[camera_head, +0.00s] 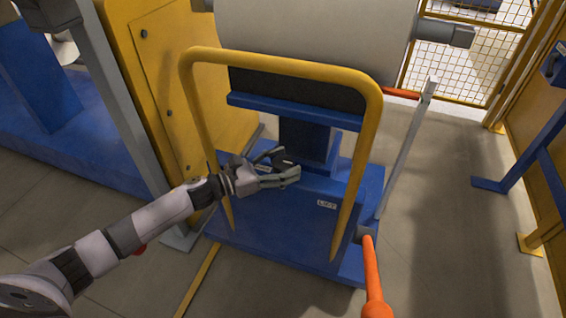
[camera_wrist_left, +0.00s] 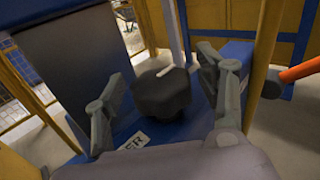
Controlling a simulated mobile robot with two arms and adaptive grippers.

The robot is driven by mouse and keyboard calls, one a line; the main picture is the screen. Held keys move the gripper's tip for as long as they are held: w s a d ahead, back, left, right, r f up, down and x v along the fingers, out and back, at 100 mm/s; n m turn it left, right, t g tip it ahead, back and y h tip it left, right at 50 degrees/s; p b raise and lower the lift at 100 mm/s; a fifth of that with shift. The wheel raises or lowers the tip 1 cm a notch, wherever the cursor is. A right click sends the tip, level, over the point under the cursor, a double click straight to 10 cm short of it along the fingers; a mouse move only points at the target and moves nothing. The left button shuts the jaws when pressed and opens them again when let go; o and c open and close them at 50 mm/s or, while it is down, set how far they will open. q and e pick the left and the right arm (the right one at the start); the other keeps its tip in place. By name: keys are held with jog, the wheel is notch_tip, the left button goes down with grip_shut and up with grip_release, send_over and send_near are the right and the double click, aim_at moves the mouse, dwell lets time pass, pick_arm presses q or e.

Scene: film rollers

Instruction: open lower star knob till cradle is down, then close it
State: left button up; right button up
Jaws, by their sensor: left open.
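The lower star knob (camera_wrist_left: 162,93) is black and sits between the open fingers of my left gripper (camera_wrist_left: 165,100) in the left wrist view, with a white line on its top. In the head view my left gripper (camera_head: 284,166) is inside the yellow hoop at the blue stand, and the dark knob (camera_head: 284,164) shows partly between its fingers. I cannot tell whether the fingers touch it. The cradle (camera_head: 290,107) is a blue plate under the big pale roller (camera_head: 310,35), on a blue column (camera_head: 303,138). My right gripper is not in view.
An orange-gripped lever (camera_head: 372,275) stands at the right of the blue base (camera_head: 270,235), which has a label reading "LIFT" (camera_head: 327,204). A yellow panel (camera_head: 165,75) is at left. Open floor (camera_head: 440,220) lies to the right.

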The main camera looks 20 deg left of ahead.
pick_arm(q)
jog(key=shift+c, duration=0.6)
jog(key=c, duration=1.1)
jog(key=shift+o, duration=0.2)
